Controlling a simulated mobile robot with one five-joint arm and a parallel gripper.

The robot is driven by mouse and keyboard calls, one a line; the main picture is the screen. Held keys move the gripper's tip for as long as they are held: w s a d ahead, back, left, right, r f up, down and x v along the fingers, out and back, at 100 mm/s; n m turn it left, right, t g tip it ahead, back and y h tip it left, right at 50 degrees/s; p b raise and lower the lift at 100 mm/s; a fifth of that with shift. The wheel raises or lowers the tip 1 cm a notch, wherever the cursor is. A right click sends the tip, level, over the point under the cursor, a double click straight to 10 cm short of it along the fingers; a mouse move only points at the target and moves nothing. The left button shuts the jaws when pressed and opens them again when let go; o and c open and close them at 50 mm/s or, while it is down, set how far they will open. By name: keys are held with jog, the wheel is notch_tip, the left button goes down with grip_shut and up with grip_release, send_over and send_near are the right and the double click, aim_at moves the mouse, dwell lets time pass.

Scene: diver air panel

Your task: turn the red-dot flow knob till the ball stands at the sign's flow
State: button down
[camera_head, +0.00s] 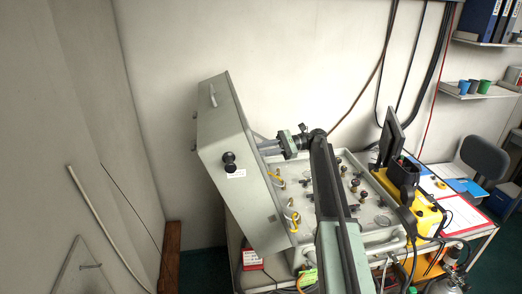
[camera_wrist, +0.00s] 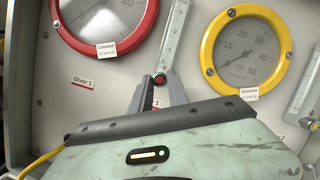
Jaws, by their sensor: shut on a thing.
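The red-dot flow knob (camera_wrist: 160,79) shows in the wrist view at the foot of a clear, marked flow tube (camera_wrist: 174,40). My gripper (camera_wrist: 158,92) is shut on the knob, with one finger on each side and the red dot showing between the tips. No ball can be made out in the visible part of this tube, and its top is out of frame. In the head view my gripper (camera_head: 268,147) reaches left to the face of the grey-green panel case (camera_head: 237,150), which hides the knob. I cannot make out a sign giving a flow.
A red-rimmed gauge (camera_wrist: 103,22) and a yellow-rimmed gauge (camera_wrist: 246,52) flank the tube. A second flow tube (camera_wrist: 303,95) stands at the right. A "Diver 1" label (camera_wrist: 83,83) is at the left. Yellow-marked fittings (camera_head: 291,218) stick out from the case's lower part.

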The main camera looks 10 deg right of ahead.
jog(key=shift+w+d+r, duration=0.1)
dwell(0.4)
jog(key=c, duration=1.3)
grip_release()
